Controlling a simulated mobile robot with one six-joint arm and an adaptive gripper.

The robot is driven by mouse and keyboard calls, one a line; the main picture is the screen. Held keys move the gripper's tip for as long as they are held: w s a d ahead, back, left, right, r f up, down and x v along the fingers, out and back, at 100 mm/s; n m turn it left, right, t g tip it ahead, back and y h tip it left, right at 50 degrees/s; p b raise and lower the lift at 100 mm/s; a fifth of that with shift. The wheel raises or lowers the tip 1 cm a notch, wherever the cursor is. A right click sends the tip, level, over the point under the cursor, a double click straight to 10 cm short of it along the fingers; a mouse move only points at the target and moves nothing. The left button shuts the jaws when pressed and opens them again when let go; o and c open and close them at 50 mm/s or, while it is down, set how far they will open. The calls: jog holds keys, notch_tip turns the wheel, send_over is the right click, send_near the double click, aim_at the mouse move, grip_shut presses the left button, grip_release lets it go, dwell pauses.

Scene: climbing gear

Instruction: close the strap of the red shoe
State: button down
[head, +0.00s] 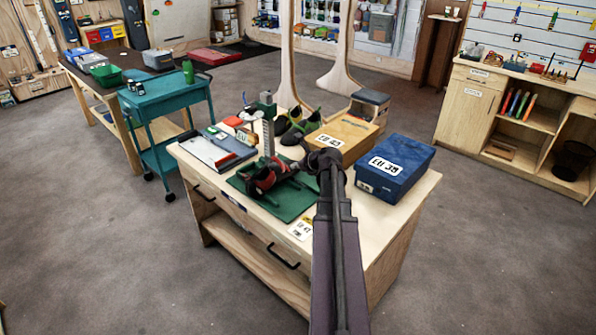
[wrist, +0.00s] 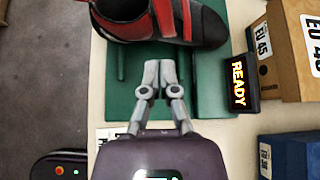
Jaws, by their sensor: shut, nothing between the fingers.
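The red and black shoe (head: 264,179) lies on a green mat (head: 290,206) on the wooden workbench. In the wrist view the shoe (wrist: 205,22) crosses the top edge and is partly cut off. Red strap bands (wrist: 165,16) show on its upper, but I cannot tell whether the strap is open or fastened. My gripper (wrist: 158,68) is shut and empty. Its fingertips are over the green mat, just below the near side of the shoe in the picture. In the head view my arm hides the fingertips.
A black READY display (wrist: 239,83) stands right of my gripper. A tan shoebox (head: 345,133) and a blue shoebox (head: 405,163) stand right of the mat. A metal upright (head: 268,138) rises behind the shoe, near green shoes (head: 301,130). A tray (head: 216,150) lies left.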

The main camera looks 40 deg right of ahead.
aim_at(277, 161)
jog(key=b+x, duration=0.2)
jog(key=x, duration=0.3)
jog(key=shift+f, duration=0.1)
jog(key=shift+w+a+r, duration=0.1)
jog(key=shift+w+r, duration=0.15)
jog(key=shift+w, duration=0.25)
jog(key=shift+w+r, duration=0.25)
jog(key=shift+w, duration=0.25)
jog(key=shift+w+a+r+p, duration=0.1)
jog(key=shift+w+p, duration=0.25)
jog(key=shift+w, duration=0.45)
jog(key=shift+w, duration=0.2)
